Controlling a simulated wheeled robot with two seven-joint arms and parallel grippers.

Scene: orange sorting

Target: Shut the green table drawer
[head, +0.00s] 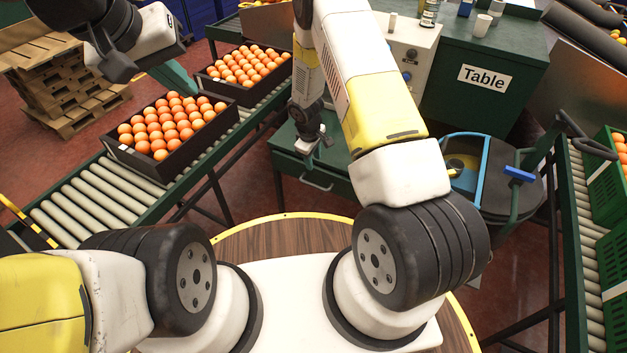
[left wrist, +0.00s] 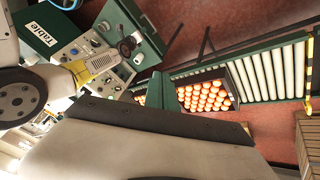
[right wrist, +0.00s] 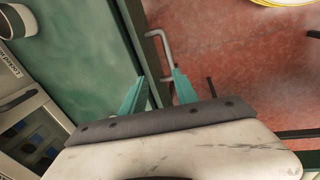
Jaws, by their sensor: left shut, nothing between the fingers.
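The green table (head: 483,103) carries a white "Table" label. Its green drawer front (head: 345,186) has a pale bar handle (head: 317,184) low in front of my right arm. How far the drawer stands out is hard to tell, as my right arm hides part of it. My right gripper (head: 308,147) is above the handle. In the right wrist view, its teal fingers (right wrist: 158,78) are apart and the handle (right wrist: 167,50) shows just at and beyond their tips; contact is unclear. My left gripper (head: 178,80) is shut and empty near the orange crates; its fingers also show in the left wrist view (left wrist: 182,92).
Two black crates of oranges (head: 150,168) (head: 228,92) stand on the left roller conveyor (head: 100,190). A white control box (head: 408,50) and mug (head: 482,25) are on the table. A round bin (head: 500,205) with a blue-handled item stands right of the drawer. Pallets (head: 60,85) are at left.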

